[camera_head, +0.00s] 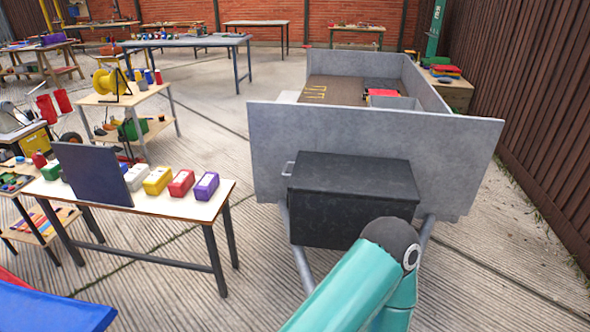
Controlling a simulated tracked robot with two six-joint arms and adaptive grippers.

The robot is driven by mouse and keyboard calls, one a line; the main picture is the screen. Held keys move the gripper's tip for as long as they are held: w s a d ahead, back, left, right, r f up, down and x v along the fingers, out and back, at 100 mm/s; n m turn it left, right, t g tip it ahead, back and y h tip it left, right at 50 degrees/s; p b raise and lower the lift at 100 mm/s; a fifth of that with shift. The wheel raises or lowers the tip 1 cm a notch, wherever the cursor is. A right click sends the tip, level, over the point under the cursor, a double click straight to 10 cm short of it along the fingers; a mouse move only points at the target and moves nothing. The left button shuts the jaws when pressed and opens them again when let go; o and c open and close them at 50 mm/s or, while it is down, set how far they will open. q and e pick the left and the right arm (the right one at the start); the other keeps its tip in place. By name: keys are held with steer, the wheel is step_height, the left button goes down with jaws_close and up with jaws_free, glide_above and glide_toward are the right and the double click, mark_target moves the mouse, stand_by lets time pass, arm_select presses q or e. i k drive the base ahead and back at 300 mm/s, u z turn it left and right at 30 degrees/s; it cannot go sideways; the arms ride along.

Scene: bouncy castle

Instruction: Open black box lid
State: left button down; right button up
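The black box (330,215) sits on the drawbar frame in front of the grey trailer's near wall, right of the picture's middle. Its flat black lid (350,174) looks shut, lying level on the box. A teal link of my own arm rises from the bottom edge and covers the box's lower right corner. I cannot tell from this view whether the arm touches the box. Neither of my grippers shows in the head view.
The grey trailer (270,150) stands behind the box, with boards inside. A work table (150,204) with coloured boxes stands at the left. Open concrete floor (255,265) lies between them. A brown fence (540,120) runs along the right.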

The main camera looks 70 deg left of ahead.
mark_target(338, 175)
steer(key=u, duration=0.1)
steer(key=k, duration=2.35)
steer(key=u, duration=1.3)
steer(key=i, duration=2.05)
steer(key=u, duration=0.35)
